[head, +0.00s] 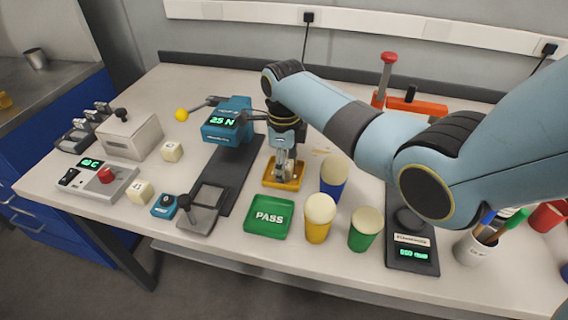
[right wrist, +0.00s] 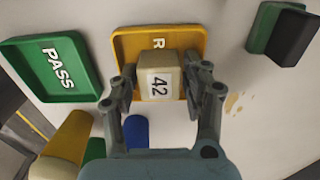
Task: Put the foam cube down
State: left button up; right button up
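The foam cube (right wrist: 160,82), off-white with a label reading 42, shows between the fingers of my right gripper (right wrist: 160,75) in the right wrist view. The fingers lie against its two sides. Behind it is the yellow tray (right wrist: 127,42), whose lettering is partly covered by the cube. In the head view my right gripper (head: 283,165) points down over the yellow tray (head: 270,183), and the cube is mostly hidden by the fingers. I cannot tell whether the cube touches the tray floor. My left gripper is not in view.
The green PASS tray (head: 268,229) lies beside the yellow tray. Blue (head: 333,186), yellow (head: 318,229) and green (head: 363,240) cups stand to the right. The 25 N press (head: 228,135) stands to the left. Two more cubes (head: 171,151) (head: 139,193) sit farther left.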

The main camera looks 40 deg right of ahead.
notch_tip(320, 180, up, 12)
jog(key=shift+r+p, duration=0.15)
jog(key=shift+p, duration=0.25)
dwell(0.6)
